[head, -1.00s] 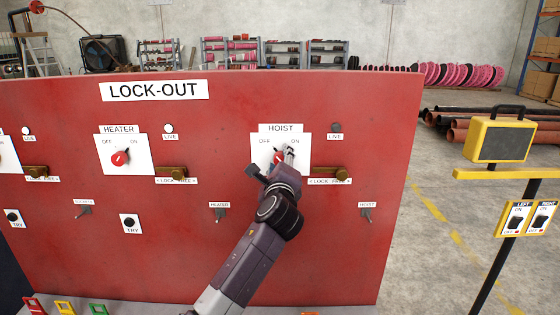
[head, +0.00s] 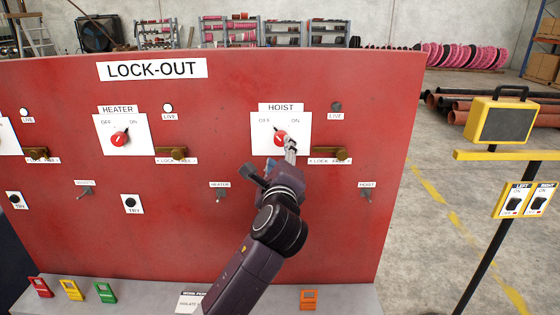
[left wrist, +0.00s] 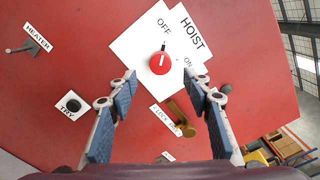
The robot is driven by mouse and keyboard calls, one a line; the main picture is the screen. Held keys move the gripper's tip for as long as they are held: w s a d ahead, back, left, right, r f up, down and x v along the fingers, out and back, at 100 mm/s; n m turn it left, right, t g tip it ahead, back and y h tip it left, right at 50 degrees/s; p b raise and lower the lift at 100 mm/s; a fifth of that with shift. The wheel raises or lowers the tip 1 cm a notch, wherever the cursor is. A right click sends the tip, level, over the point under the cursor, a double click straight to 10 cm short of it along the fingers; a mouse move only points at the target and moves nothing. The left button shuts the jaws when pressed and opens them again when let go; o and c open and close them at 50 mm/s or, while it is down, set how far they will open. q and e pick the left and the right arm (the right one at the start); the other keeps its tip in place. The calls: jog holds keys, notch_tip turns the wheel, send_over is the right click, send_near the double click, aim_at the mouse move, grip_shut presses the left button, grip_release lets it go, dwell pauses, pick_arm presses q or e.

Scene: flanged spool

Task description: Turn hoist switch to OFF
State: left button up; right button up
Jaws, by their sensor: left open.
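The hoist switch (head: 281,139) is a red round knob on a white plate marked OFF and ON, on the red lock-out board. Its black pointer is turned up-left towards OFF. In the left wrist view the knob (left wrist: 160,63) stands clear ahead, its pointer and white mark towards the OFF label. My left gripper (head: 271,158) is open and empty, just below and in front of the knob, and apart from it. Its two fingers (left wrist: 159,86) frame the plate in the left wrist view. My right gripper is not in view.
The hoist LIVE lamp (head: 336,107) is dark; the heater LIVE lamp (head: 168,108) is white. A brass lock piece (head: 341,155) sits right of the hoist plate. The heater switch (head: 120,139) is to the left. Coloured tags lie on the ledge below. A yellow-topped stand (head: 505,155) is at right.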

pick_arm(q)
jog(key=shift+s, duration=1.45)
